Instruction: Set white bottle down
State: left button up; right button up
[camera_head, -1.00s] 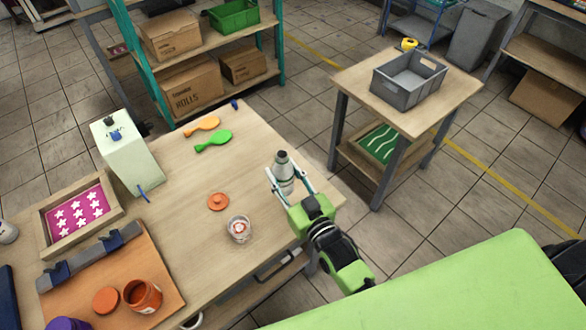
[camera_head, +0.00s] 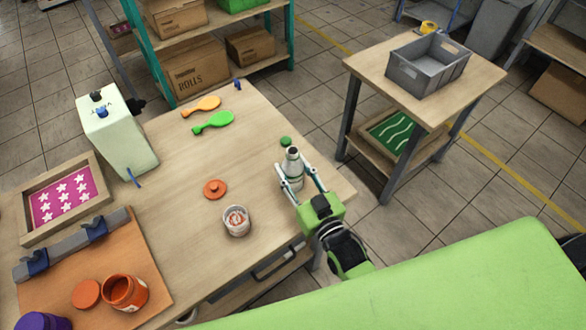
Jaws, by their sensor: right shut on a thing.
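The white bottle (camera_head: 292,160) stands near upright at the right edge of the wooden table (camera_head: 190,170). It has a dark, open-looking top. My right gripper (camera_head: 295,175) is shut around its body from the near right side, and its fingers hide part of the lower bottle. I cannot tell whether the base touches the table. A green cap (camera_head: 285,141) shows just behind the bottle's neck. My left gripper is not in view.
A whitish jar (camera_head: 237,221) and an orange lid (camera_head: 215,189) lie left of the bottle. A screen frame (camera_head: 62,200), press, and open orange jar (camera_head: 124,292) are at left. Bare tabletop lies between.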

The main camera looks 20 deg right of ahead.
jog(key=shift+s, duration=0.1)
jog(key=o, duration=1.3)
jog(key=shift+f, duration=0.15)
jog(key=shift+c, duration=0.2)
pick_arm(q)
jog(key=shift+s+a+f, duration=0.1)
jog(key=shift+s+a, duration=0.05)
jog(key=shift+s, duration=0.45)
pick_arm(e)
jog(key=shift+s, duration=0.15)
jog(key=s, duration=0.3)
jog(key=s+d+b, duration=0.1)
jog(key=s, duration=0.2)
jog(key=s+d, duration=0.1)
jog(key=s, duration=0.2)
jog(key=shift+s, duration=0.4)
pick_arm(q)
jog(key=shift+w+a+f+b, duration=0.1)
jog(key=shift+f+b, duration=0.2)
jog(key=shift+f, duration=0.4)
pick_arm(e)
jog(key=shift+s+d+r, duration=0.1)
jog(key=shift+s+r, duration=0.1)
jog(key=shift+s, duration=0.65)
